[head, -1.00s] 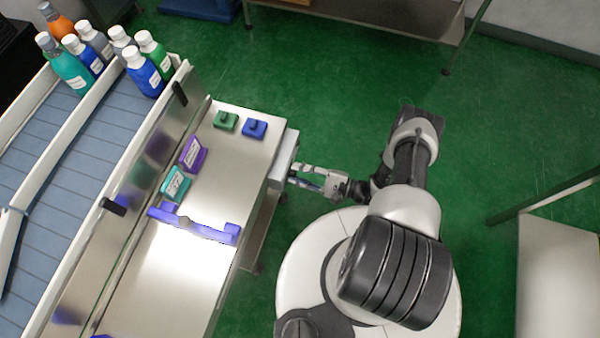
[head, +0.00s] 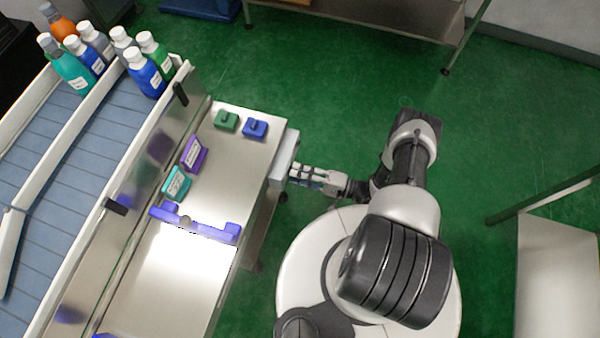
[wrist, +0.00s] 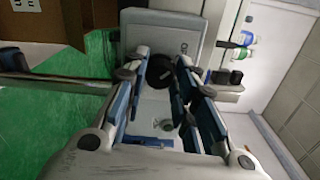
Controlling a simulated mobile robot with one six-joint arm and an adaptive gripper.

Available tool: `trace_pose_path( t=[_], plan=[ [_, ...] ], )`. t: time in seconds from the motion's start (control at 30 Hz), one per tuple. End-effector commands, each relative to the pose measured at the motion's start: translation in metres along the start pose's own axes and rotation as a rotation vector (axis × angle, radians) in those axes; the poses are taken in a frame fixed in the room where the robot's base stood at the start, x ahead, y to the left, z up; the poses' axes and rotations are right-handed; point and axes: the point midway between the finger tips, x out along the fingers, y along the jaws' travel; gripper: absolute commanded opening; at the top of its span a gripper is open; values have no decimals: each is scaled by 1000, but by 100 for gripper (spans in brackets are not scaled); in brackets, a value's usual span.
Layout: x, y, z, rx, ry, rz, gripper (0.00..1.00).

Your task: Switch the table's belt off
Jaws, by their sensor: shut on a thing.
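A light grey control box (head: 284,160) is fixed to the right edge of the steel table (head: 235,165). In the wrist view the box (wrist: 165,40) fills the middle, with a dark round knob (wrist: 187,78) on its face. My gripper (head: 296,174) is level with the box's face, and its fingers (wrist: 172,82) are shut on the knob, one on each side. The fingers partly cover the knob, so its exact setting cannot be told. A blue belt (head: 60,170) with pale rails runs at the left.
Several capped bottles (head: 72,68) stand at the belt's far end. Green (head: 226,120) and blue (head: 255,127) blocks, teal (head: 175,183) and purple (head: 193,153) labelled pieces and a violet bracket (head: 200,226) are on the table.

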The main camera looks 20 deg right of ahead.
Motion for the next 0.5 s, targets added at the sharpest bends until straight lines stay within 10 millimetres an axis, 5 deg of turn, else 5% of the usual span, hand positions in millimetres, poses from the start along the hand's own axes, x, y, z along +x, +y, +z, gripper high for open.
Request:
trace_pose_path(
  t=[0.5],
  plan=[
    [0,0,0,-31,1,1,2]
  ],
)
